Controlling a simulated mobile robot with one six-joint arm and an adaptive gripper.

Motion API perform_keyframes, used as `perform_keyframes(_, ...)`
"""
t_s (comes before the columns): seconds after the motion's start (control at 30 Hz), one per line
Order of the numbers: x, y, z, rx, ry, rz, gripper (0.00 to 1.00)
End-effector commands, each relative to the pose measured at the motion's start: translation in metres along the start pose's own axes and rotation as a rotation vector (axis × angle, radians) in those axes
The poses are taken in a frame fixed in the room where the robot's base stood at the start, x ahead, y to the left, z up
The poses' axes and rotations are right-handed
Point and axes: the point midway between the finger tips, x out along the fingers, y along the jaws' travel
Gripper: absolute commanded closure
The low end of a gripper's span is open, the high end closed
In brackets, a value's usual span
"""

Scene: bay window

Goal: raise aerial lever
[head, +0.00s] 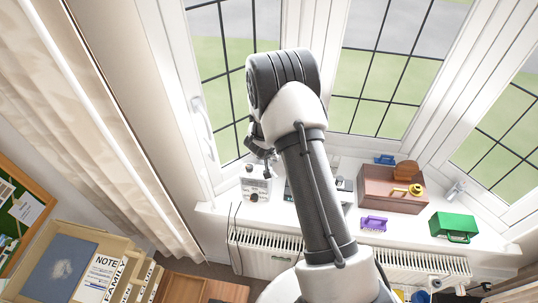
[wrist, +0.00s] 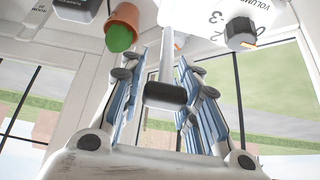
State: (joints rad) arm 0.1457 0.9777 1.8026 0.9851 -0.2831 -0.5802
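The aerial lever shows in the wrist view as a pale rod with a dark block-shaped grip (wrist: 165,96) at its end. My gripper (wrist: 161,78) is open, with one blue-padded finger on each side of the lever. The dark grip lies between the fingers in the picture; I cannot tell whether either pad touches it. A white unit with a dark knob and the word VOLUME (wrist: 241,32) is beyond the fingertips. In the head view my gripper (head: 262,154) is partly hidden by my arm, just above a white box with knobs (head: 255,184) on the sill.
In the wrist view a terracotta pot with a green plant (wrist: 121,28) is near the left finger. On the sill (head: 335,222) are a brown box (head: 375,192), a purple item (head: 374,223) and a green case (head: 453,226). A window handle (head: 204,127) is left of my arm.

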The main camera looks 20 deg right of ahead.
Motion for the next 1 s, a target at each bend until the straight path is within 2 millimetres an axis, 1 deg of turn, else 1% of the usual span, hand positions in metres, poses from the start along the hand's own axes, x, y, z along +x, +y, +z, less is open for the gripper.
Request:
perform_keyframes(0.17, -0.034, -0.001, -0.001, 0.0, 0.002, -0.002, 0.7)
perform_keyframes(0.3, -0.065, -0.001, -0.001, 0.0, 0.002, -0.002, 0.7)
perform_keyframes(0.4, -0.084, 0.0, 0.0, -0.001, 0.001, -0.001, 0.7)
perform_keyframes(0.5, -0.098, 0.0, 0.0, -0.001, 0.0, -0.001, 0.7)
perform_keyframes(0.6, -0.107, 0.0, 0.001, -0.002, -0.001, -0.001, 0.7)
perform_keyframes(0.7, -0.112, 0.0, 0.001, 0.0, -0.002, 0.0, 0.7)
perform_keyframes(0.93, -0.113, 0.0, 0.001, -0.001, -0.002, 0.0, 0.7)
perform_keyframes(1.0, -0.112, 0.001, 0.002, 0.002, -0.004, 0.0, 0.74)
